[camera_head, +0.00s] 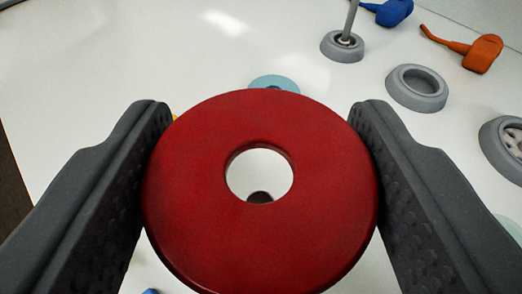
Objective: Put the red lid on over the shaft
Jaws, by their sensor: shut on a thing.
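The red lid (190,180) is a thick round disc with a round hole through its middle. My gripper (261,180) is shut on it, with one dark finger against each side. The lid is held up close to the camera, and the white surface shows through its hole. A small dark rounded thing shows at the lower edge of the hole; I cannot tell what it is. A thin metal shaft (350,20) stands up from a grey round base (343,47) at the top right, apart from the lid. The shaft's top is cut off by the frame.
A grey ring (400,97) and a grey wheel-like part (510,142) lie at the right. An orange tool (482,53) and a blue tool (394,12) lie at the top right. A pale blue disc (270,81) is partly hidden behind the lid. The white table's upper left is mostly clear.

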